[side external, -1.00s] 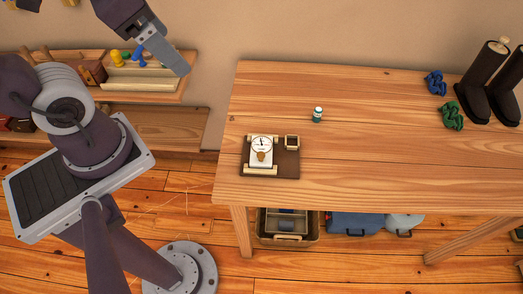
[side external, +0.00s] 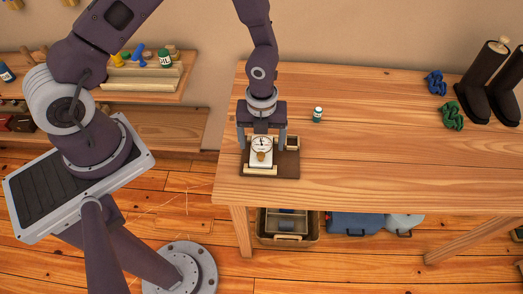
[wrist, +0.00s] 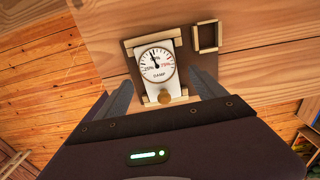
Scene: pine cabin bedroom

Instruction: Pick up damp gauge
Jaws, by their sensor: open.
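The damp gauge (side external: 261,146) is a white plate with a round dial and a tan knob below it. It sits between light wooden strips on a dark brown board (side external: 288,166) near the table's left end. In the wrist view the gauge (wrist: 156,68) reads "DAMP", its knob nearest me. My gripper (side external: 263,147) points down over the gauge with its fingers apart, one on each side. The wrist view also shows the open fingers (wrist: 160,92) to the left and right of the gauge's lower part, with nothing held. I cannot tell the exact fingertip height.
A small square wooden frame (side external: 292,142) is on the board, right of the gauge. A small green-and-white jar (side external: 317,114) stands behind on the table (side external: 390,160). Blue (side external: 435,83) and green (side external: 452,116) coiled items and dark boots (side external: 478,85) stand far right. The table's middle is clear.

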